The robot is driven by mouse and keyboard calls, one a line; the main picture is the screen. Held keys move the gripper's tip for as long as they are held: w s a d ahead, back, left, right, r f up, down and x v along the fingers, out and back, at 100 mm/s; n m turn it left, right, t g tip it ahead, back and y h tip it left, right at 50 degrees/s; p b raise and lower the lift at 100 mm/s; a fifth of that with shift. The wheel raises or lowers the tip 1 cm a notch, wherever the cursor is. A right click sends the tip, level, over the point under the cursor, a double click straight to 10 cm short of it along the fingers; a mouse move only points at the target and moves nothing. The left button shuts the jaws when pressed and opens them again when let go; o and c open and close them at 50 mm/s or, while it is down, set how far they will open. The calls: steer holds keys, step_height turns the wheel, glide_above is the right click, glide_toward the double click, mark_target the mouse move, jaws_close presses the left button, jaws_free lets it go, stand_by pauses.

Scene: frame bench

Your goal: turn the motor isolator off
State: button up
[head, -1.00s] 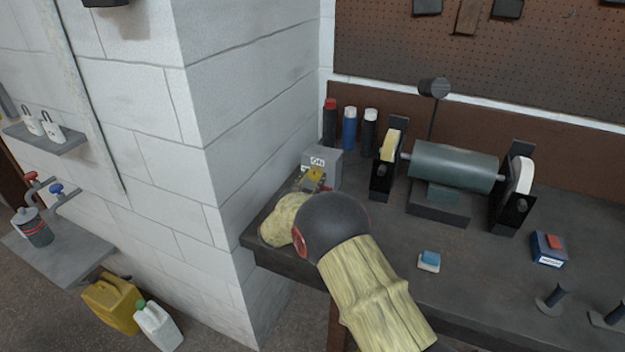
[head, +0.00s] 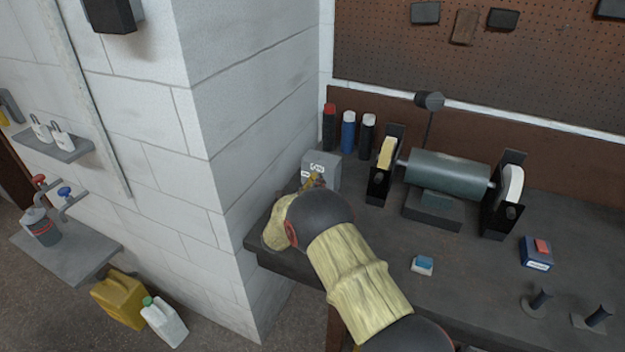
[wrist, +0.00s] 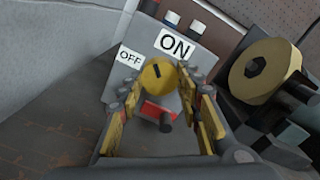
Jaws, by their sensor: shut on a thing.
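The motor isolator is a grey box (head: 322,162) at the back left of the bench, against the block wall. In the wrist view its face (wrist: 183,17) carries an ON label (wrist: 175,44) at the top and an OFF label (wrist: 130,57) at the left. Its round yellow knob (wrist: 157,78) has a short black mark that points between the two labels. A red part (wrist: 158,108) with a dark peg sits below the knob. My gripper (wrist: 160,80) is shut on the knob, one finger on each side. In the head view my arm hides most of the gripper.
A bench grinder (head: 448,170) stands right of the isolator, one wheel close by. Several spray cans (head: 348,132) stand behind the box. A blue-and-white block (head: 422,265) lies on the bench front (head: 380,236). The wall corner is close on the left.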

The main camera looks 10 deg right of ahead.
steer(key=n+p, duration=0.1)
steer(key=n, duration=0.1)
steer(key=n+p, duration=0.2)
steer(key=shift+r+n, duration=0.2)
steer(key=shift+n, duration=0.1)
steer(key=n+p, duration=0.3)
steer(key=n, duration=0.1)
steer(key=shift+f+n, duration=0.1)
steer(key=shift+n, duration=0.2)
steer(key=o, duration=1)
steer(key=shift+f, duration=0.1)
steer(key=shift+o, duration=0.8)
steer(key=shift+a, duration=0.1)
steer(key=v, duration=1.2)
